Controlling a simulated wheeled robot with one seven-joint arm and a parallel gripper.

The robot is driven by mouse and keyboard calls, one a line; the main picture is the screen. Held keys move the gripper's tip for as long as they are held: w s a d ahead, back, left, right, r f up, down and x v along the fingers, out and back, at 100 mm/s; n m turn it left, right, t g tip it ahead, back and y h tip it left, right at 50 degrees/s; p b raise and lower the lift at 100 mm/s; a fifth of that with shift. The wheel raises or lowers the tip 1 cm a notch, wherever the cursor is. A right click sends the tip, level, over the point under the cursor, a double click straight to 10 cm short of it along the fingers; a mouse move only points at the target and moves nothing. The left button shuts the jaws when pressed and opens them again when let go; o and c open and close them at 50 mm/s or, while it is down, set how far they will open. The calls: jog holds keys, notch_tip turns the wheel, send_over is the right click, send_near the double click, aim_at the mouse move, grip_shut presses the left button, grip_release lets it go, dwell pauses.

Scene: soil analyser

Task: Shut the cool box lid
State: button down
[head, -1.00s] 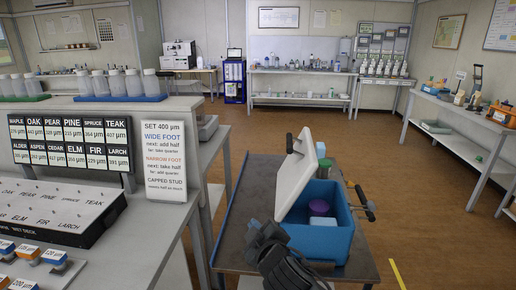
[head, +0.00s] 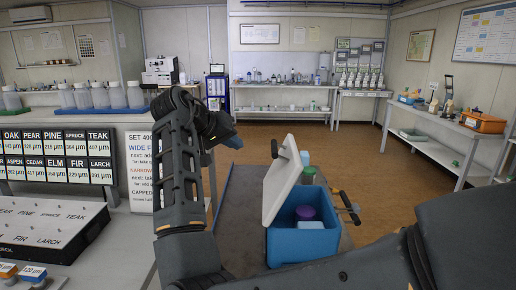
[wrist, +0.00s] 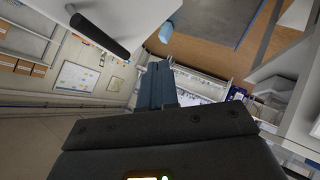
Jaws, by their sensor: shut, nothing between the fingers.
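The blue cool box (head: 298,246) stands on a dark-topped bench in the head view. Its white lid (head: 284,183) is raised and tilted up on the left side, leaving the box open. A purple item (head: 305,212) and a pale item (head: 311,225) show inside. A dark handle (head: 274,149) is at the lid's upper edge. My gripper (head: 235,142) is shut and empty, up and left of the lid, apart from it in the picture. In the wrist view my closed fingers (wrist: 155,70) point away below a white panel with a dark bar, likely the lid and its handle.
The bench top (head: 236,215) left of the box is bare. A green-capped container (head: 308,172) stands behind the box. A dark handle (head: 347,205) sticks out on its right. A counter with a sieve-label board (head: 60,157) is at left. The brown floor beyond is open.

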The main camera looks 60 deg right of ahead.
jog(key=a+r+m+g+y, duration=0.1)
jog(key=a+r+m+y, duration=0.15)
jog(key=r, duration=0.35)
jog(key=s+d+f+p, duration=0.2)
jog(key=s+d+f, duration=0.4)
jog(key=f, duration=0.1)
jog(key=shift+d+y, duration=0.25)
jog(key=shift+y, duration=0.2)
